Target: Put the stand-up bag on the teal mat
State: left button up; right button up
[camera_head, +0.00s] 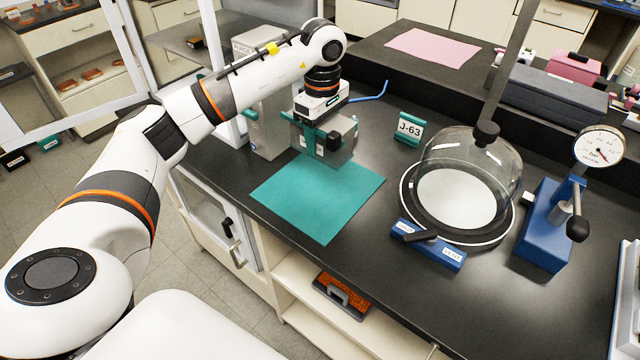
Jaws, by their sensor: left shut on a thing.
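The teal mat (318,200) lies flat on the black bench top near its front left edge. My left gripper (322,142) points down over the far edge of the mat. It is shut on the stand-up bag (346,143), which looks silver-grey and upright. The gripper's fingers hide part of the bag. The bag's lower end overlaps the mat's far part in the picture; I cannot tell whether it touches the mat or hangs just above it. My right gripper is not in view.
A glass bell jar (455,165) on a round base stands right of the mat, with a blue valve block (428,245) in front. A blue gauge stand (548,225) is farther right. A grey box (265,130) stands left of the gripper.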

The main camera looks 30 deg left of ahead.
pick_arm(q)
notch_tip(320, 180, down, 5)
jog(key=shift+s+a+r+p, duration=0.1)
jog(key=shift+r+p, duration=0.1)
jog(key=shift+p, duration=0.3)
jog(key=shift+f+p, duration=0.5)
jog(key=shift+f, duration=2.05)
jog(key=o, duration=1.4)
jog(key=shift+r, duration=0.35)
notch_tip(320, 180, up, 11)
jog(key=b, duration=0.2)
jog(key=shift+f+b, duration=0.2)
jog(key=shift+b, duration=0.15)
jog(key=shift+r, duration=0.55)
